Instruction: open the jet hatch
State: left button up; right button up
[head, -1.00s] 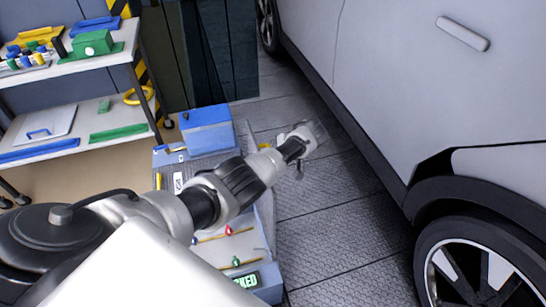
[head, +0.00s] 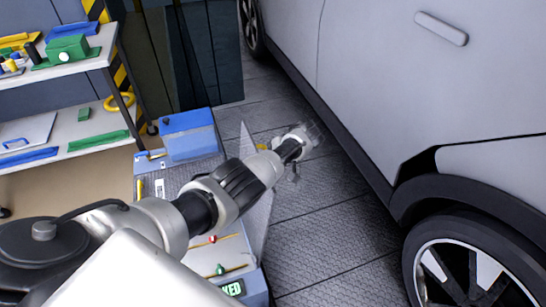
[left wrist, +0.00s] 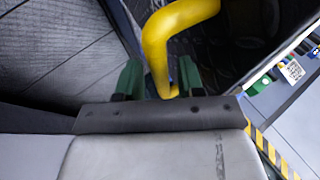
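A clear, tilted panel (head: 257,185), which looks like the hatch, stands along the right side of the low grey and blue unit beside the car. My left gripper (head: 311,133) is past the panel's far end, over the floor, and its fingers are blurred there. In the left wrist view my left gripper (left wrist: 158,82) has its green fingers apart. A bent yellow bar (left wrist: 180,30) passes into the space between them; I cannot tell whether it touches either finger. A small yellow piece (head: 263,147) shows beside the wrist. My right gripper is out of view.
The silver car (head: 400,80) stands on the right, its wheel (head: 465,275) near. A blue box (head: 188,135) sits on the unit's far end. A shelf cart (head: 75,140) stands at left. The floor (head: 330,215) between unit and car is clear.

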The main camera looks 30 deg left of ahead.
pick_arm(q)
jog(key=shift+w+r, duration=0.1)
jog(key=shift+r, duration=0.05)
jog(key=shift+r, duration=0.1)
jog(key=p+v, duration=0.1)
jog(key=v, duration=0.9)
jog(key=shift+d+r, duration=0.2)
jog(key=shift+d, duration=0.1)
